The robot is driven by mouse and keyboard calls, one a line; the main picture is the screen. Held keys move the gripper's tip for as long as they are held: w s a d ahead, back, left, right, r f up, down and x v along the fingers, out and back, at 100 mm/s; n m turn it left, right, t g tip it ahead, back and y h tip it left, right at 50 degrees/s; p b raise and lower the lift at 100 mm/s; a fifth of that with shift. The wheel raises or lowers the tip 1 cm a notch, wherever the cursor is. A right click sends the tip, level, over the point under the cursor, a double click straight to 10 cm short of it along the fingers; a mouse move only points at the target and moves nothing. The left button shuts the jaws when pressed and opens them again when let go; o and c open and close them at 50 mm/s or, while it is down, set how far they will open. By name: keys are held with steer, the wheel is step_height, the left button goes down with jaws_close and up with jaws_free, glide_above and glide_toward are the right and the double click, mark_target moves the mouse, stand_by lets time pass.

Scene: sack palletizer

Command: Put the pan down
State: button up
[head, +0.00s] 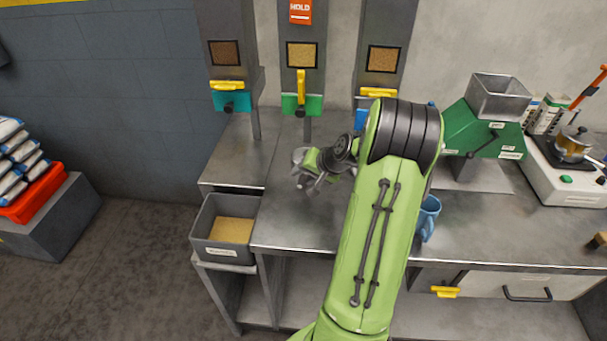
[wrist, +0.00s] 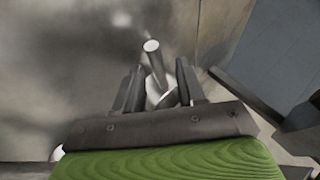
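The pan (wrist: 152,47) shows in the wrist view as a shiny metal piece with a round, pale-ended stem, lying between the fingers. Most of it is hidden by the fingers and the gripper body. My gripper (wrist: 160,88) appears shut on it, one dark finger on each side. In the head view my gripper (head: 311,180) is over the left part of the steel counter (head: 290,225), below the middle dispenser. The pan is small and hard to tell from the gripper there. I cannot tell whether the pan touches the counter.
A grey bin (head: 206,222) of grain stands at the counter's left end. Three dispensers with yellow handles (head: 301,86) line the back. A blue mug (head: 428,216) stands right of my arm. A green machine (head: 480,130) and a burner with a pot (head: 572,143) are farther right.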

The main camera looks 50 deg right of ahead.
steer(key=p+v, duration=0.2)
steer(key=v, duration=0.9)
steer(key=w+a+r+n+g, duration=0.1)
steer(key=a+r+n, duration=0.2)
steer(key=a, duration=0.7)
steer(key=a+r+n+g, duration=0.2)
steer(key=a+r+n, duration=0.2)
steer(key=a, duration=0.7)
steer(key=s+a+r+n, duration=0.1)
steer(key=s+a+n, duration=0.4)
steer(key=s+a, duration=0.5)
steer(key=s, duration=0.3)
steer(key=shift+a+r, duration=0.25)
steer(key=shift+r, duration=0.05)
steer(key=shift+s+r, duration=0.1)
steer(key=shift+s, duration=0.05)
step_height(320, 180, up, 2)
steer(key=p, duration=0.2)
steer(key=shift+r+p, duration=0.25)
steer(key=shift+p, duration=0.05)
